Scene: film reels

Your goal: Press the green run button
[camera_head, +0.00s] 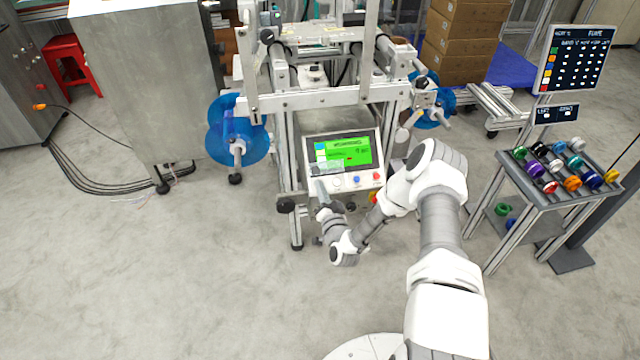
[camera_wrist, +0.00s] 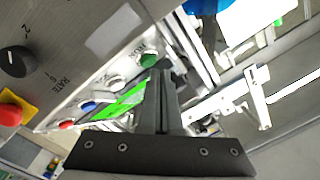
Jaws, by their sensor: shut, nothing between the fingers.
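The green run button (camera_wrist: 149,60) sits at the end of a row of buttons on the control panel in the wrist view. In the head view my gripper hides it. My gripper (camera_head: 321,187) is shut and empty, in front of the lower left of the panel's face. In the wrist view my gripper's fingers (camera_wrist: 162,68) lie together, with their tips right beside the green button. I cannot tell whether they touch it. The control panel (camera_head: 310,172) has a lit green screen (camera_head: 350,151) above the buttons.
A white button (camera_wrist: 115,81), a blue button (camera_wrist: 88,106) and a red button (camera_wrist: 67,125) continue the row. A black rate knob (camera_wrist: 16,61) and a red-and-yellow stop knob (camera_wrist: 12,109) are nearby. A spool table (camera_head: 540,196) stands to the right.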

